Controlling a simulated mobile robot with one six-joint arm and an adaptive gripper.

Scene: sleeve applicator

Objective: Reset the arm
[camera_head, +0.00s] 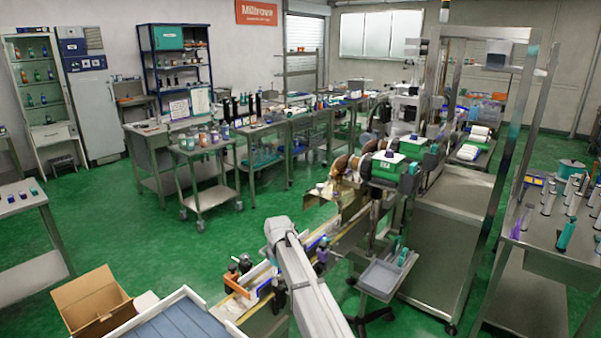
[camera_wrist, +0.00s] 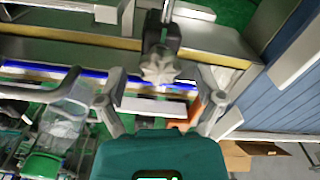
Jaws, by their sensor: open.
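My gripper (camera_wrist: 160,104) shows in the wrist view with its two grey fingers spread wide apart. Its teal body fills the bottom of that view. Nothing is clamped between the fingers. A white flat piece (camera_wrist: 152,105) appears beyond them, in the gap, and I cannot tell its distance. In the head view my light grey arm (camera_head: 305,285) reaches over the conveyor (camera_head: 345,240) at the lower middle. My gripper is not clearly seen there.
A grey star-shaped knob (camera_wrist: 160,68) on a post stands close ahead of the fingers. Conveyor rails with a blue strip (camera_wrist: 80,75) run across the wrist view. An open cardboard box (camera_head: 92,300) and a blue-slatted surface (camera_head: 180,322) lie at lower left. Green floor (camera_head: 140,235) is clear at left.

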